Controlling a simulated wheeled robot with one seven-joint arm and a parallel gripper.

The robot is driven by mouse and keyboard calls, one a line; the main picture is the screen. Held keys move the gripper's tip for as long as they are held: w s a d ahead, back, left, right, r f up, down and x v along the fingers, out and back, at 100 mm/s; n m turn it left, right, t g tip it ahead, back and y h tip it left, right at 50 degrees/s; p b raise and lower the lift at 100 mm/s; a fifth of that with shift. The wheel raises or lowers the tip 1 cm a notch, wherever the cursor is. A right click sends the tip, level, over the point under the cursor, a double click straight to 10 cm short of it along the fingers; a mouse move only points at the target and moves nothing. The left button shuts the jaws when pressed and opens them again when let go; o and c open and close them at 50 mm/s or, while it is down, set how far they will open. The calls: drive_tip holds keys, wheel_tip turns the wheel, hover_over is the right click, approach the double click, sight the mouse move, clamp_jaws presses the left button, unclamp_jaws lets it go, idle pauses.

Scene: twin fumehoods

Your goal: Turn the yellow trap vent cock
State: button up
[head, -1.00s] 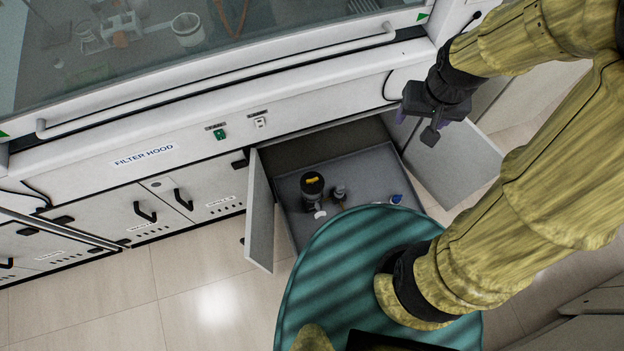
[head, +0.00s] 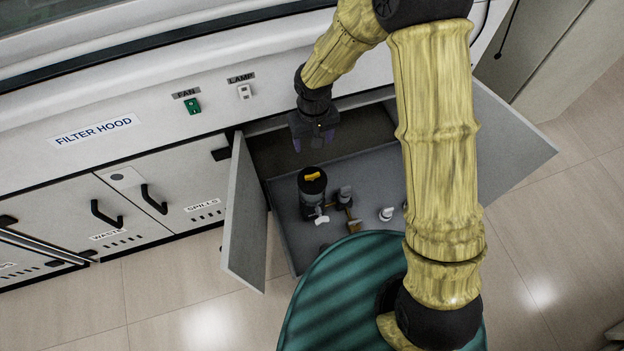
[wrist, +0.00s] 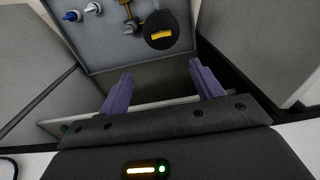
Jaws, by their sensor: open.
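The yellow trap vent cock (head: 312,176) sits on top of a dark round trap (head: 313,203) inside the open cabinet under the hood. It also shows as a yellow bar on the black disc in the wrist view (wrist: 161,35). My gripper (head: 313,145) is in the cabinet opening, behind and above the trap in the head view. In the wrist view its two purple fingers (wrist: 158,88) are apart with nothing between them. The cock lies beyond the fingertips, apart from them.
Beside the trap are a white-handled valve (head: 322,220), a brass fitting (head: 351,224) and a white knob (head: 386,213). The open left door (head: 243,215) and right door (head: 510,130) flank the cabinet. The hood front with fan switch (head: 193,106) is above.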

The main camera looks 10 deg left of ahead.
sight(312, 177)
drive_tip(key=shift+a+f, duration=0.2)
drive_tip(key=shift+f, duration=0.1)
wheel_tip(312, 177, down, 17)
drive_tip(key=b, duration=0.4)
drive_tip(key=shift+f+b, duration=0.15)
drive_tip(key=shift+b, duration=0.25)
drive_tip(key=shift+s, duration=0.1)
drive_tip(key=shift+c, duration=0.4)
drive_tip(key=c, duration=0.9)
